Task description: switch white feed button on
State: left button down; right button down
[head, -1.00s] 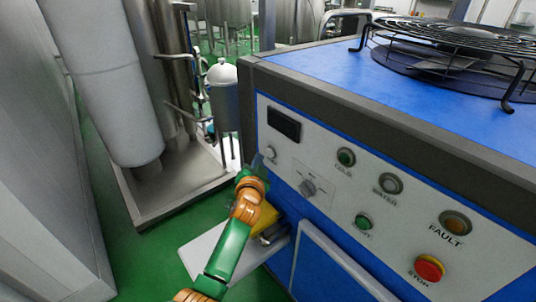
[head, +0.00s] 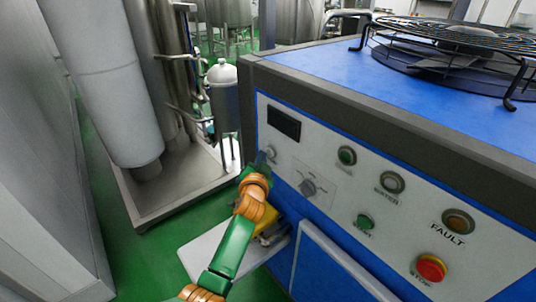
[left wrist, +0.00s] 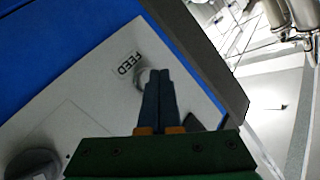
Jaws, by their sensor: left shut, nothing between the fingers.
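The white feed button (head: 270,152) is on the pale control panel, below the dark display, in the head view. In the left wrist view the button (left wrist: 142,79) shows beside the printed FEED label (left wrist: 127,64), partly hidden by my fingers. My left gripper (head: 262,161) is at the panel's left end, right by the button. In the left wrist view its two fingers (left wrist: 159,74) are together, with nothing between them, and their tips overlap the button's edge. I cannot tell whether they touch it. My right gripper is not in view.
A steel vessel (head: 224,105) stands behind the cabinet's left corner.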

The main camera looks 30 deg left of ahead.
pick_arm(q)
jog(key=shift+w+d+b, duration=0.15)
jog(key=shift+w+b, duration=0.15)
dwell(0.5)
jog(key=shift+s+a+p, duration=0.4)
jog(key=shift+s+p, duration=0.45)
jog(key=s+a+p, duration=0.2)
jog(key=s+p, duration=0.2)
jog(key=s, duration=0.1)
jog(key=shift+s+a, duration=0.15)
jog(key=shift+s, duration=0.15)
